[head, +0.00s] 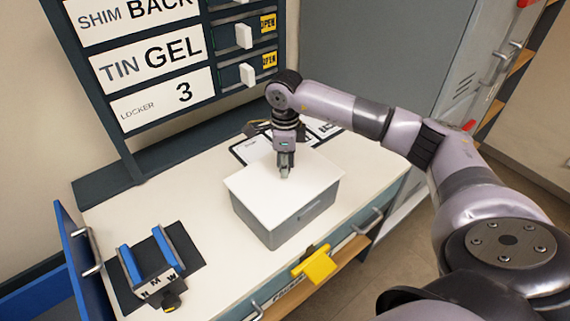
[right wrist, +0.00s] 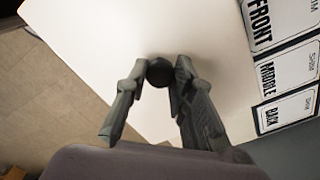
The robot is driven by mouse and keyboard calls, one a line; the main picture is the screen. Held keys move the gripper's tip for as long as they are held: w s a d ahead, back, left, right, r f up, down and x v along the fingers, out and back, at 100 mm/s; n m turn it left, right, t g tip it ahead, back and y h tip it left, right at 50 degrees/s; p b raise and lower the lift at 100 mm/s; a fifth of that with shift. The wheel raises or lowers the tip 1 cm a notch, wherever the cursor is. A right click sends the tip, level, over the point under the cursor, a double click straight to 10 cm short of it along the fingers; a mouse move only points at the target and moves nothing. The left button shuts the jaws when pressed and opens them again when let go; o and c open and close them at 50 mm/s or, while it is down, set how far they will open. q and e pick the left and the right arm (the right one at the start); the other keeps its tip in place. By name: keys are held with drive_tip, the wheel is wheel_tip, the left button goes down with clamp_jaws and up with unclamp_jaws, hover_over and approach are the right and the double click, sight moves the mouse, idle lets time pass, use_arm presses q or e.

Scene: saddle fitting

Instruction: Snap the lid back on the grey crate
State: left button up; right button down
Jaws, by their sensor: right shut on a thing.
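The grey crate (head: 300,219) stands on the white worktop, with its white lid (head: 254,188) over its top. The lid looks about level and covers the opening; I cannot tell whether its edges are snapped down. My right gripper (head: 284,172) points down at the middle of the lid. In the right wrist view its fingers (right wrist: 158,80) are closed around a dark round knob (right wrist: 159,69) on the white lid (right wrist: 130,35). My left gripper is not in view.
A blue-sided holder (head: 153,262) sits on a dark mat at the left. A labelled cabinet (head: 150,75) rises at the back.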

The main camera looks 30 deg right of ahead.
drive_tip(key=c, duration=1.3)
unclamp_jaws()
drive_tip(key=shift+o, duration=0.5)
drive_tip(key=o, duration=0.4)
drive_tip(key=shift+r+p, duration=2.05)
drive_tip(key=shift+r, duration=1.5)
drive_tip(key=shift+c, duration=0.2)
clamp_jaws()
